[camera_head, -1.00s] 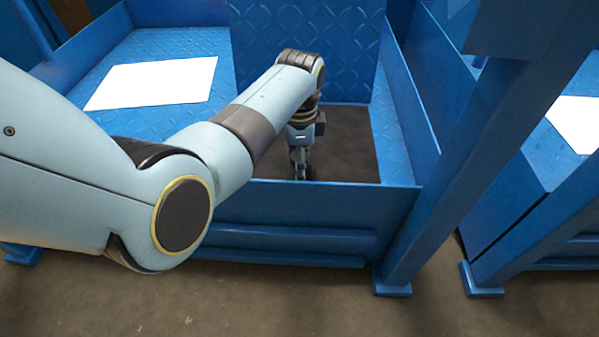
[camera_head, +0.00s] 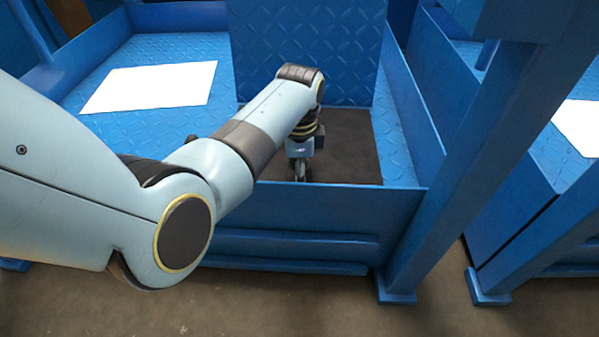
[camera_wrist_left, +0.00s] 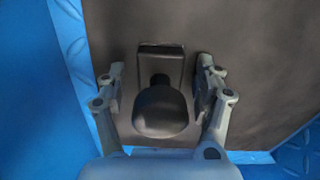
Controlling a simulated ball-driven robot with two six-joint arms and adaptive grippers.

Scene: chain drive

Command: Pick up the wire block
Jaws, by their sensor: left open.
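The wire block (camera_wrist_left: 160,110) shows in the left wrist view as a dark piece with a rounded near end and a rectangular frame behind it. It lies over the dark floor of the blue bin. My left gripper (camera_wrist_left: 160,90) is open, with one finger on each side of the block; I cannot tell whether either finger touches it. My right gripper is not in view.
The blue bin's front wall (camera_head: 310,215) stands close in front of the gripper, and a tall blue divider (camera_head: 300,45) rises behind it. A white sheet (camera_head: 150,86) lies on the blue tray at left. A blue post (camera_head: 470,150) stands at right.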

